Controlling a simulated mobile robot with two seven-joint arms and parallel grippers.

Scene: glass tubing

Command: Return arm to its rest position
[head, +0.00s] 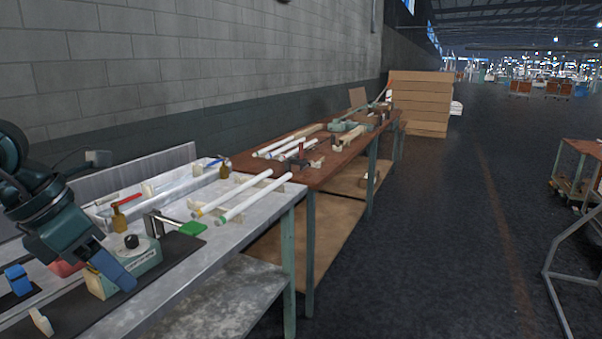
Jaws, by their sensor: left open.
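My left gripper (112,270) hangs at the lower left over the near metal bench (240,232), with one blue finger clearly seen. It is open, and nothing shows held in it. The finger overlaps a small cream-and-green device with a black knob (134,243) in the picture; I cannot tell whether they touch. My left arm (30,190) comes in from the left edge and hides part of the bench. My right gripper is not in view.
Two white glass tubes (252,201) lie on supports at the bench's right end. An amber bottle (119,219) and a green-tipped tool (193,229) stand near the device. A brown table (290,166) with more tubes adjoins.

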